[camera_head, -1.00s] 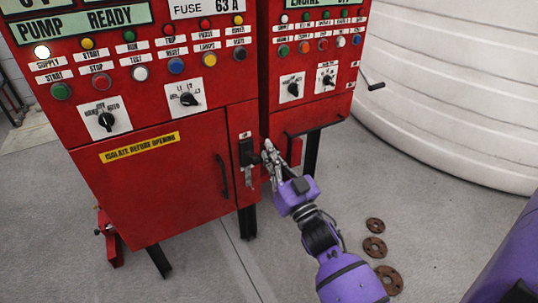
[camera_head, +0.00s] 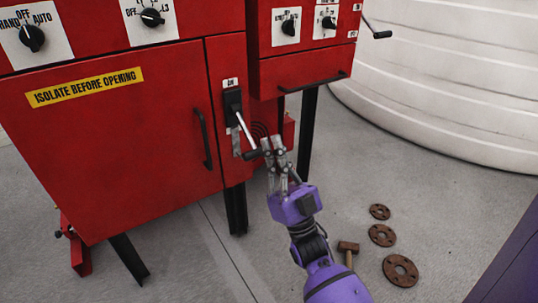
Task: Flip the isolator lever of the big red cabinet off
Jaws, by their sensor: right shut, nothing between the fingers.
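The big red cabinet (camera_head: 120,150) fills the left of the view. Its black isolator switch (camera_head: 233,106) is on the narrow panel right of the door, under a small white label. A pale metal lever (camera_head: 246,132) slants down and right from the switch, with a dark grip (camera_head: 252,155) at its lower end. My right gripper (camera_head: 273,145), purple with grey fingers, is shut and empty, its fingertips just right of the grip. I cannot tell whether they touch it. My left gripper is not in view.
A smaller red cabinet (camera_head: 305,70) with a dark bar handle adjoins on the right. A large white tank (camera_head: 440,90) stands behind. Several rusty flanges (camera_head: 401,270) and a hammer (camera_head: 347,249) lie on the floor. The cabinet door has a black handle (camera_head: 203,138).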

